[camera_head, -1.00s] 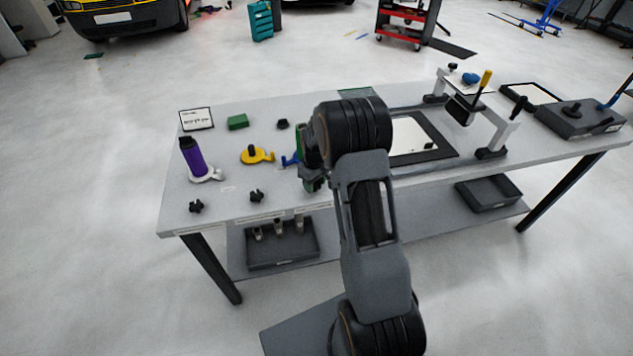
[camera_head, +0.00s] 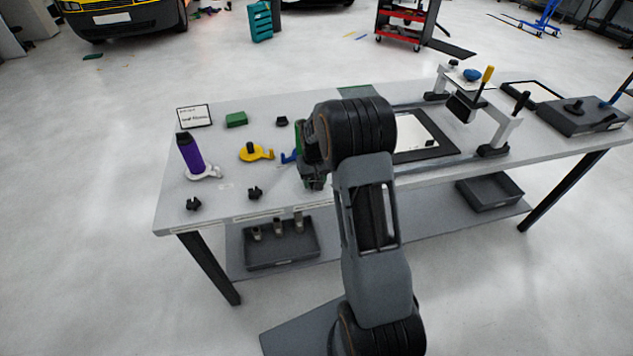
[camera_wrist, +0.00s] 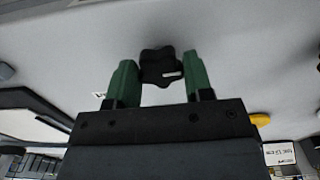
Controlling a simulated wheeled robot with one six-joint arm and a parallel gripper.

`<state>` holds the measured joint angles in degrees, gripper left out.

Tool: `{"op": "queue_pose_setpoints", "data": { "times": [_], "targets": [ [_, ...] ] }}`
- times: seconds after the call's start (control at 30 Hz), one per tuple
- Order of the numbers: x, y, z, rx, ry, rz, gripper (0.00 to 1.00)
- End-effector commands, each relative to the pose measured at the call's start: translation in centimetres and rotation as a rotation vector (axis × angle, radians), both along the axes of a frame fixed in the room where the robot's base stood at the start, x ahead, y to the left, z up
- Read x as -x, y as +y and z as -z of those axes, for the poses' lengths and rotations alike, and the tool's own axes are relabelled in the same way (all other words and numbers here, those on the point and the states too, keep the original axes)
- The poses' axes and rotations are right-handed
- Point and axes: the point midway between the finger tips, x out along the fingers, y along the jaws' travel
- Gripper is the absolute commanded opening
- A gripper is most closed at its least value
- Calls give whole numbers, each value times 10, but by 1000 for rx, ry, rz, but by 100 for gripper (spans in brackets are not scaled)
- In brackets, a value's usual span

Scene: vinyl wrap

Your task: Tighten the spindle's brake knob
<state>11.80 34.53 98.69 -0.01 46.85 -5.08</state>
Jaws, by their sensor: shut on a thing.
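My gripper (camera_wrist: 160,78) has its green fingers shut on a black lobed knob (camera_wrist: 159,66) in the wrist view. In the head view my gripper (camera_head: 313,182) is low over the front part of the table, and my arm hides the held knob. Two similar black knobs, a left one (camera_head: 193,204) and a middle one (camera_head: 255,193), stand along the front edge to its left. A yellow holder (camera_head: 262,154) and a partly hidden blue one (camera_head: 289,157) are behind the knobs. I cannot tell which spindle the held knob belongs to.
A small sign (camera_head: 195,116), a green block (camera_head: 236,120) and a black piece (camera_head: 282,121) are at the table's back left. A framed dark mat (camera_head: 440,147) and a white clamp frame (camera_head: 505,130) are to the right. A grey bin (camera_head: 281,260) is on the lower shelf.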

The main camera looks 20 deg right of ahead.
Motion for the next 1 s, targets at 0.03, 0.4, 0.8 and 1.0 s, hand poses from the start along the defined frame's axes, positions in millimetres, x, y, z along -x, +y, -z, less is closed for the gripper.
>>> {"op": "queue_pose_setpoints", "data": {
  "times": [0.03,0.4,0.8,1.0],
  "targets": [
    [-1,0,1,2,-5,43,23],
    [-1,-1,0,1,-6,394,23],
    [-1,-2,0,1,-7,775,23],
    [-1,-2,-1,1,-7,965,23]
  ]
}}
